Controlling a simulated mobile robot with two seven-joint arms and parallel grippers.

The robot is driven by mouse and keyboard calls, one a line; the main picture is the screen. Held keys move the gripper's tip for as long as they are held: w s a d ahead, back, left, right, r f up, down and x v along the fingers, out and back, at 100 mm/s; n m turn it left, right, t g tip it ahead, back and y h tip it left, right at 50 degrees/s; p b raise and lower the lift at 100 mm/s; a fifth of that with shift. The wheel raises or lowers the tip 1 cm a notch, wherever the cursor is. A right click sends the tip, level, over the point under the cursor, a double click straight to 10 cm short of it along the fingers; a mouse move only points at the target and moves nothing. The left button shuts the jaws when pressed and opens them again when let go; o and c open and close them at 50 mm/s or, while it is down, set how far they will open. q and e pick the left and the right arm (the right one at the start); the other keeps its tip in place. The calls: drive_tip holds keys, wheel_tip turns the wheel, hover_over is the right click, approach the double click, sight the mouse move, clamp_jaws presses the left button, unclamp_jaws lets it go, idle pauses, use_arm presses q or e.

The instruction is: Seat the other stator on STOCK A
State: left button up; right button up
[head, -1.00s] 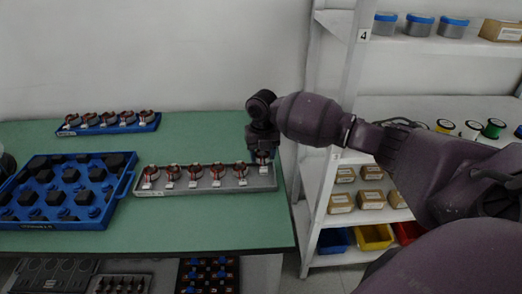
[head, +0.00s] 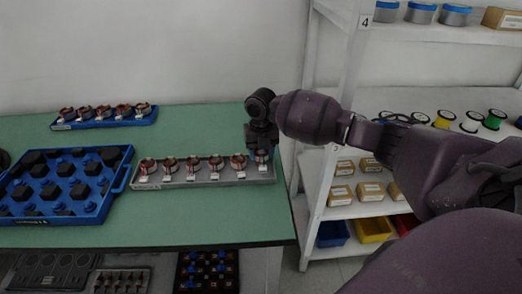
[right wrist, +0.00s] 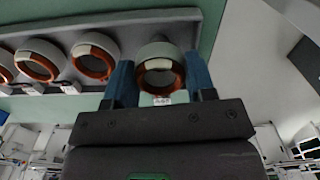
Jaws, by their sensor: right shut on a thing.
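My right gripper (head: 262,154) is at the right end of the grey tray (head: 205,182). In the right wrist view its two blue fingers (right wrist: 161,82) are shut on a stator (right wrist: 160,66), a pale ring with copper windings. The held stator is in line with the tray's row, over its end place; I cannot tell whether it rests fully down. Several other stators stand in the grey tray, the nearest one (head: 238,162) just left of the gripper. No STOCK A lettering is readable. My left gripper is not in view.
A blue tray (head: 104,122) with several stators stands at the back left. A blue crate (head: 60,213) with dark blocks lies at the front left. A white shelf unit (head: 322,190) stands close right of the green table (head: 190,230). The table's front is clear.

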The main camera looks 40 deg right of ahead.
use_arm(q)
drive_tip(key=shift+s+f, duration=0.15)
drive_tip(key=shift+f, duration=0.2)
use_arm(e)
drive_tip(key=shift+f, duration=0.9)
drive_tip(key=o, duration=0.8)
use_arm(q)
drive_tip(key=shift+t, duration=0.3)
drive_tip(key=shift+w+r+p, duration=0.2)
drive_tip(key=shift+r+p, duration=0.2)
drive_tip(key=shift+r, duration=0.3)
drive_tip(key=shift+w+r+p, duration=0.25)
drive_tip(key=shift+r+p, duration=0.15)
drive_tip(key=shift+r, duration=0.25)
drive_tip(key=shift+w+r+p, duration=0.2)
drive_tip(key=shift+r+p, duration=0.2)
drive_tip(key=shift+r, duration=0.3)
use_arm(e)
drive_tip(key=shift+r, duration=2.55)
drive_tip(key=o, duration=0.6)
drive_tip(key=shift+f, duration=0.1)
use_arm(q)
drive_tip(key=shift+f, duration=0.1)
